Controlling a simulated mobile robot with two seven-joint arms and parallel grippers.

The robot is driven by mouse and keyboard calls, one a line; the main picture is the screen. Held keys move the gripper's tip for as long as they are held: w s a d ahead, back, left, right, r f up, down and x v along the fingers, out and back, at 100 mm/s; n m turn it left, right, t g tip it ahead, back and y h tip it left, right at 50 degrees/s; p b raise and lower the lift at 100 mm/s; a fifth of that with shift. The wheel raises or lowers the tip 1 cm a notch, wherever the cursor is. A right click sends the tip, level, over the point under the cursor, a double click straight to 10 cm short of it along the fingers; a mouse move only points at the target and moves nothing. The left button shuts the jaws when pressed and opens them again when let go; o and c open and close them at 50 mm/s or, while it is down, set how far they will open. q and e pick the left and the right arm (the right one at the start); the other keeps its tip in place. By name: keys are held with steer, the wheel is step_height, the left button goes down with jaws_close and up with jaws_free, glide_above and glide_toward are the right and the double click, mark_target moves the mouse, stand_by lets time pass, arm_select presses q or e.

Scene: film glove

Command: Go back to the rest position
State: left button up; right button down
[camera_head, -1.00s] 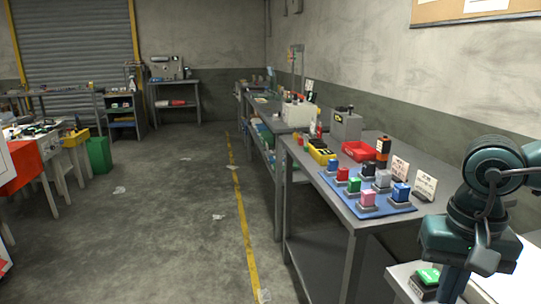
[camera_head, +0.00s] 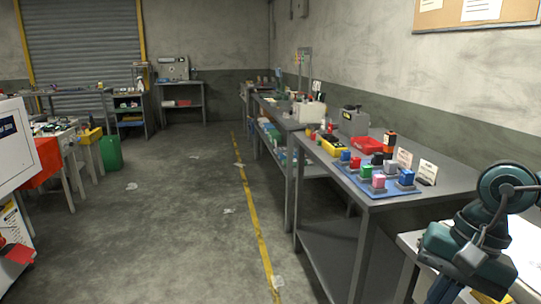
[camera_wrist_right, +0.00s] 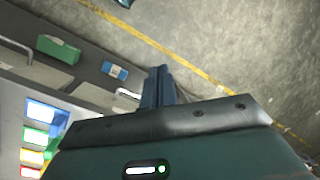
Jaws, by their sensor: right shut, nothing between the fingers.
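My right arm (camera_head: 480,225) comes in at the lower right of the head view, over a white-topped table. Its gripper points down there, and its fingertips are hard to make out at the bottom edge. In the right wrist view my right gripper (camera_wrist_right: 158,85) shows its two dark blue fingers pressed together, with nothing between them. Floor and a grey surface lie behind them. My left gripper is not in view.
A grey workbench (camera_head: 450,188) stands beside the arm. It carries a blue mat (camera_head: 398,193) with several coloured blocks and a red bin (camera_head: 366,145). A white panel (camera_head: 15,150) stands at the left. The floor (camera_head: 175,220) between is mostly clear.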

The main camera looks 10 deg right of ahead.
steer(key=w+a+f+n+t+y+p, duration=0.1)
steer(key=w+f+n+t+y+p, duration=0.15)
steer(key=f+n+t, duration=0.8)
steer(key=w+a+f+n+t+y+p, duration=0.1)
steer(key=f+n+t+p, duration=0.3)
steer(key=n, duration=1.3)
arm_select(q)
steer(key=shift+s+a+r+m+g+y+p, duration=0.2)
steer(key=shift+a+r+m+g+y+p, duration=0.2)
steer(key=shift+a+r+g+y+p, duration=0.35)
arm_select(e)
steer(key=s+a+f+m+g+h, duration=0.1)
steer(key=s+a+f+m, duration=0.3)
steer(key=m, duration=0.4)
steer(key=s+a+f+m+g+h, duration=0.2)
steer(key=s+a+f+m, duration=0.2)
steer(key=a+m, duration=0.3)
steer(key=shift+a+f+m+g, duration=0.25)
steer(key=shift+f+m+g, duration=0.15)
steer(key=shift+m, duration=0.35)
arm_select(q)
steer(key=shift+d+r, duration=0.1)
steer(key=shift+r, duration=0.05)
arm_select(e)
steer(key=shift+d, duration=0.15)
